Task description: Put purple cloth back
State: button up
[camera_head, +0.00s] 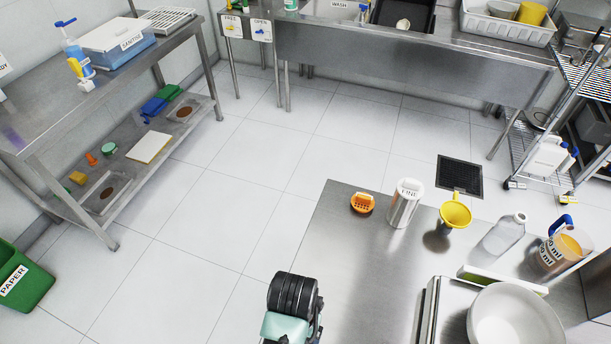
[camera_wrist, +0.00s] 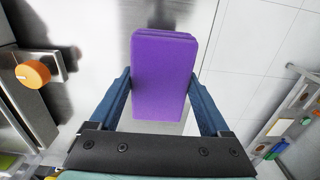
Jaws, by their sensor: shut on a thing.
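The purple cloth (camera_wrist: 164,82) is a folded, block-like pad in the wrist view. It sits between the two blue fingers of my gripper (camera_wrist: 160,78), which is shut on its sides. Its far end sticks out past the fingertips. Below and behind it are a metal surface (camera_wrist: 95,25) and pale tiled floor (camera_wrist: 250,50); I cannot tell how high it is held. In the head view the cloth and the fingertips do not show; only part of my arm shows at the bottom centre.
A steel bench (camera_head: 150,55) at left has a lower shelf with blue (camera_head: 154,107) and green (camera_head: 168,92) items. Open floor (camera_head: 240,190) lies between.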

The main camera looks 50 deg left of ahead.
jog(key=f, duration=0.3)
jog(key=shift+s+a, duration=0.1)
jog(key=shift+s, duration=0.1)
jog(key=shift+f, duration=1.95)
jog(key=shift+f, duration=0.15)
jog(key=o, duration=1)
jog(key=shift+w, duration=0.1)
notch_tip(320, 180, up, 12)
jog(key=shift+r, duration=0.2)
